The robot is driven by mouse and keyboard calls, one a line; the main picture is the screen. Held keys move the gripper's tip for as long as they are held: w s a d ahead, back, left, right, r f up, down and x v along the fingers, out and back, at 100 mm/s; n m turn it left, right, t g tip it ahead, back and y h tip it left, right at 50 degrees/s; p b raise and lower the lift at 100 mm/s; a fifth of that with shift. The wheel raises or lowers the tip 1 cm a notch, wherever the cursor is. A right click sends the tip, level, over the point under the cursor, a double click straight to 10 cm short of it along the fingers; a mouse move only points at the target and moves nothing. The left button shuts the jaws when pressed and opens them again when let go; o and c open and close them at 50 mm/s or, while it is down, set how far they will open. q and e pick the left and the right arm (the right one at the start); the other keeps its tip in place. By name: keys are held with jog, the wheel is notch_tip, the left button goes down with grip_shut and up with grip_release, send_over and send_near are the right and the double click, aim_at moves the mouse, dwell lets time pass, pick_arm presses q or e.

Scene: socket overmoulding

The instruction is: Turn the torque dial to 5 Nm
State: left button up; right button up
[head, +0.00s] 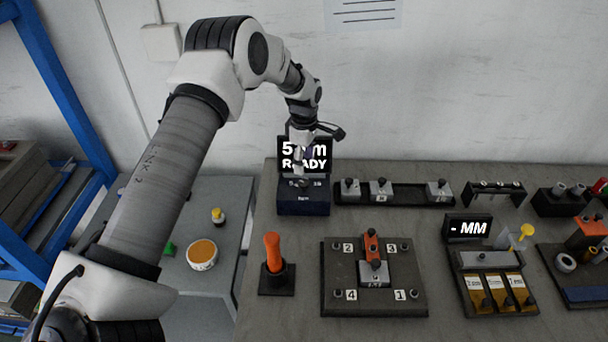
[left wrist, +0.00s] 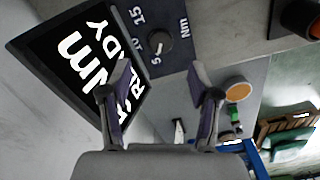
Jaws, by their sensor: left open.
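The torque unit (head: 303,207) stands at the back left of the bench, with a dark screen (head: 322,165) above it. The screen reads "5", "m" and "READY", partly covered by my left gripper (head: 301,178). In the left wrist view the black torque dial (left wrist: 160,42) sits on a dark panel marked 5, 10, 15 and Nm. A small light mark on the dial seems to face the 5. My left gripper (left wrist: 163,82) is open, its fingers apart and empty, with the dial beyond the fingertips. In the head view the gripper hides the dial. My right gripper is out of view.
An orange-handled tool (head: 273,254) stands in a holder in front of the unit. A numbered fixture plate (head: 335,295) lies to its right, with a row of metal blocks (head: 382,190) behind. A measuring display (head: 468,228) stands further right. The wall is close behind.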

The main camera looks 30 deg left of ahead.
pick_arm(q)
notch_tip(320, 180, up, 4)
jog(key=shift+r, duration=0.2)
dwell(0.3)
